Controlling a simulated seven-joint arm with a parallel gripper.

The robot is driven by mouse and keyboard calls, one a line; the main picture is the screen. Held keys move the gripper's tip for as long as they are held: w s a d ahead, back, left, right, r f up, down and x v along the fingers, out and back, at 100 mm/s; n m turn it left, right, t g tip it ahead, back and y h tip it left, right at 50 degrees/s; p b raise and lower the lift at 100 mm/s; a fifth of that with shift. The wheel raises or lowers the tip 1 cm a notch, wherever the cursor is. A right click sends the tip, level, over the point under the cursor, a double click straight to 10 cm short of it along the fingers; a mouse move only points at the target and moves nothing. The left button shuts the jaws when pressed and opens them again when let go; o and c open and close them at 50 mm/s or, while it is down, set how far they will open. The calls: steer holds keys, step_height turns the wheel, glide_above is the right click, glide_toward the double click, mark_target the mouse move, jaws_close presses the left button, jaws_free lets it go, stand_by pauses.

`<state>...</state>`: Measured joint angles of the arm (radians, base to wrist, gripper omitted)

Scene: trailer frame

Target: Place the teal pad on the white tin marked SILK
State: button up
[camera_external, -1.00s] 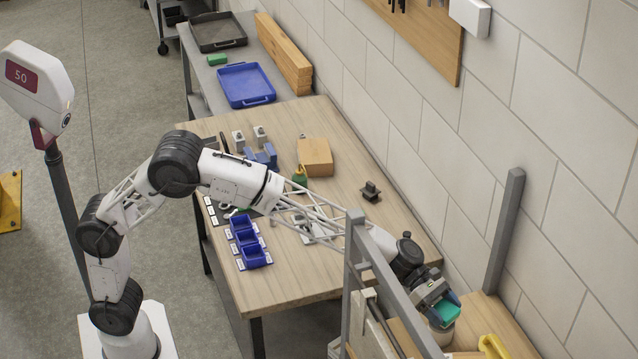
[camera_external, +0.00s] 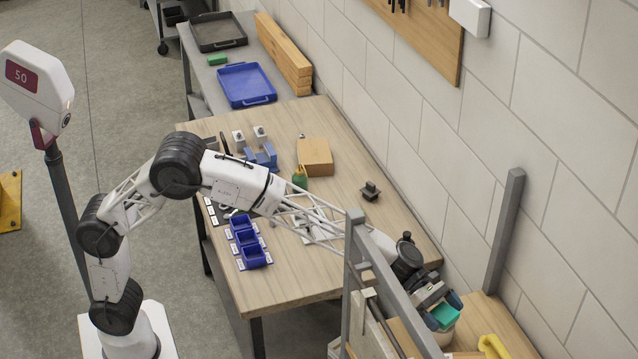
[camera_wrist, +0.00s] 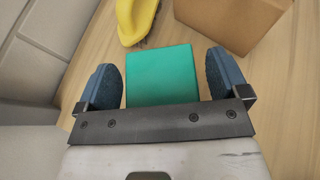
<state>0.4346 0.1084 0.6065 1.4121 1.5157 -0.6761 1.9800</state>
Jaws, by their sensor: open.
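My gripper (camera_external: 441,308) is open around the pad. In the wrist view the teal pad (camera_wrist: 162,74) sits between the two blue fingers of my gripper (camera_wrist: 163,82), with a gap on each side.
A yellow-handled brush (camera_wrist: 135,18) and a cardboard box (camera_wrist: 228,18) are just beyond the pad; the brush also shows in the external view (camera_external: 493,346). A grey frame post (camera_external: 355,250) stands left of my wrist. The block wall (camera_external: 560,200) is close on the right.

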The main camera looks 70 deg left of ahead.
steer(key=shift+r, duration=0.15)
steer(key=shift+a+r, duration=0.1)
steer(key=shift+a, duration=0.05)
steer(key=v, duration=1.1)
steer(key=shift+a, duration=0.25)
steer(key=shift+s, duration=0.15)
steer(key=shift+r, duration=0.1)
